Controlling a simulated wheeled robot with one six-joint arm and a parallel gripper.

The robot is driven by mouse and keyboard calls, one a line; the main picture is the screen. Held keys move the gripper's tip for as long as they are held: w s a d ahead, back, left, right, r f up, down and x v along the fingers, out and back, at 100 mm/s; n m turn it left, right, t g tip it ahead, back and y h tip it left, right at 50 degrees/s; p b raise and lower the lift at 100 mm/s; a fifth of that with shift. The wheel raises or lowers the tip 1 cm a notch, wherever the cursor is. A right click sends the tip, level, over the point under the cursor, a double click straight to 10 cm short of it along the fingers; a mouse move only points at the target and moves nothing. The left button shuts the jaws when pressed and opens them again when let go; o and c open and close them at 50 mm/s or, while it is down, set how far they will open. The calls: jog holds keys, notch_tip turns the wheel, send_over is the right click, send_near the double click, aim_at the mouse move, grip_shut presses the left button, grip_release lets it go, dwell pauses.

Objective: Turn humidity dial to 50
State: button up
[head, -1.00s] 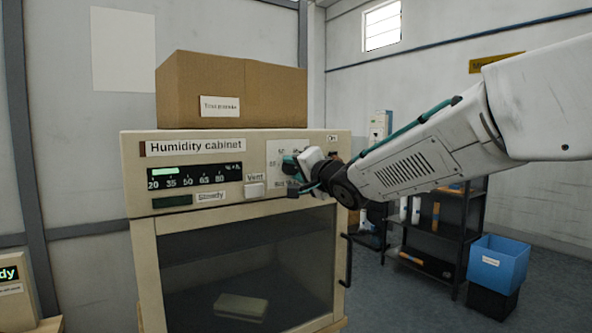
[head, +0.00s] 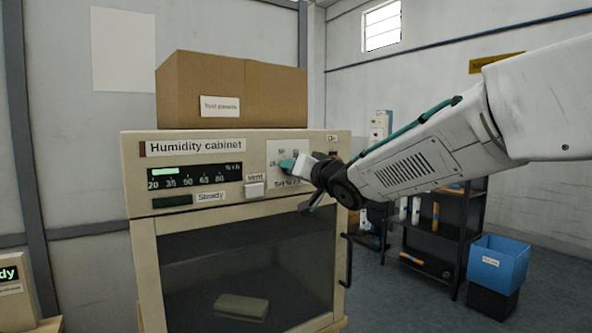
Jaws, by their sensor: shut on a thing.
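The humidity cabinet (head: 140,185) is a cream box with a dark glass door. Its display (head: 194,175) has a scale from 20 to 80 and a lit green bar near the low end. A label under it reads "Steady". The dial plate (head: 273,152) is at the upper right of the front panel. My gripper (head: 290,166) is at this plate and shut on the humidity dial, which it mostly hides. The dial's pointer and most of its markings cannot be read.
A cardboard box (head: 205,85) sits on top of the cabinet. A Vent button (head: 254,190) is just left of my gripper. A door handle (head: 347,260) sticks out below right. A black shelf (head: 440,240) and blue bin (head: 497,263) stand at right.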

jog(key=n, duration=1.2)
jog(key=shift+f+n, duration=0.1)
jog(key=shift+n, duration=0.3)
dwell(0.3)
jog(key=o, duration=1)
jog(key=shift+d, duration=0.1)
jog(key=v, duration=0.7)
jog(key=shift+s+d, duration=0.2)
jog(key=shift+s, duration=0.1)
